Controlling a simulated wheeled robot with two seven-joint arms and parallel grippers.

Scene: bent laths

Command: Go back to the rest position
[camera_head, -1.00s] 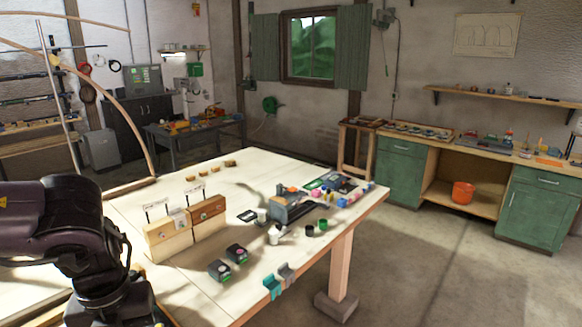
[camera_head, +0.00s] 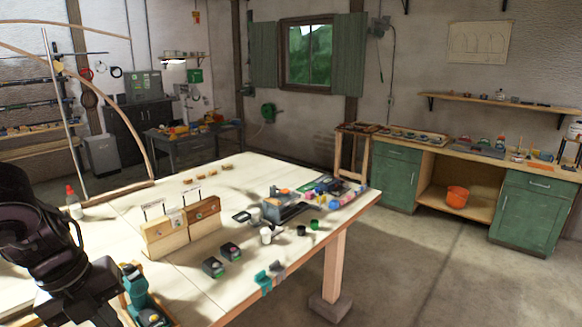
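My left arm (camera_head: 45,235) comes in from the left, dark and bent downward over the near left part of the workbench (camera_head: 225,283). Its black wrist end, apparently the body of my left gripper (camera_head: 82,298), is low at the bottom left. No fingers show clearly, so I cannot tell whether it is open or shut, or if it holds anything. My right arm and gripper are out of view. Bent wooden laths (camera_head: 128,118) arch up at the far left of the bench.
A teal tool (camera_head: 140,292) stands in a wooden tray beside my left wrist. A red-capped bottle (camera_head: 73,203) stands behind the arm. Wooden blocks (camera_head: 166,238), black boxes (camera_head: 230,251) and a grey tool (camera_head: 285,209) occupy the bench. Open floor (camera_head: 430,285) lies right.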

